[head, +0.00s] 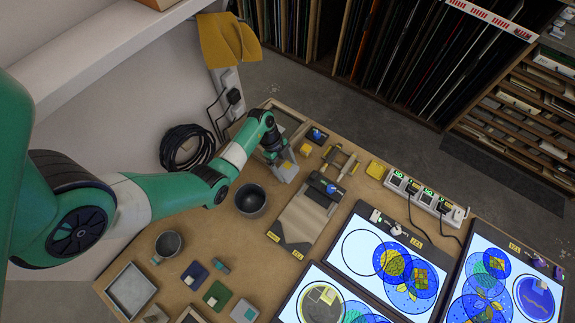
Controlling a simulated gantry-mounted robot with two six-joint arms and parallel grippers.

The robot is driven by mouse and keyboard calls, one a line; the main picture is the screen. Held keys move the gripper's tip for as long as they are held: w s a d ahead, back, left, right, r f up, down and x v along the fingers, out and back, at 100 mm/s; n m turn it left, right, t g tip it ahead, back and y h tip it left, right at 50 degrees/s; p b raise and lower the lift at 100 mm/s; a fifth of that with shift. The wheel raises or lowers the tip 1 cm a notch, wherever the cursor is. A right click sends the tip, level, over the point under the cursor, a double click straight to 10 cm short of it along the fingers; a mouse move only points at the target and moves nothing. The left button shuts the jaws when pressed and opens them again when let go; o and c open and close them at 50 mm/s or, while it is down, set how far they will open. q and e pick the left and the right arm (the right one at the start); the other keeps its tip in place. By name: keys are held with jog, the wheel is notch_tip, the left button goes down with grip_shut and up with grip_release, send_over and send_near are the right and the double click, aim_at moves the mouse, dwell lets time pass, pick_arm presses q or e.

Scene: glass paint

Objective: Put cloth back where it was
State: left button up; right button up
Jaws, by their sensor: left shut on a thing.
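My left gripper (281,162) is over the back left part of the wooden table, pointing down. It is shut on a small pale grey piece (288,174), which looks like the cloth. The arm and fingers hide part of it, and I cannot tell whether it touches the table. A yellow-ochre cloth-like piece (228,40) hangs by the wall at the upper left. My right gripper is not in view.
A dark bowl (250,200) stands just left of and below the gripper. Lit panels with blue glass discs (408,268) fill the front right. A metal mug (168,245) stands front left.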

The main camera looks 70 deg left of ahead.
aim_at(288, 171)
pick_arm(q)
jog(key=shift+w+a+f, duration=0.4)
jog(key=shift+a+f, duration=0.1)
jog(key=shift+f, duration=0.25)
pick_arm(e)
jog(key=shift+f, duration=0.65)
pick_arm(q)
jog(key=shift+f+b, duration=1.05)
jog(key=shift+f, duration=0.55)
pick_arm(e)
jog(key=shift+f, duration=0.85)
pick_arm(q)
jog(key=shift+a, duration=0.1)
jog(key=shift+f, duration=0.2)
jog(key=o, duration=1.1)
jog(key=shift+c, duration=0.2)
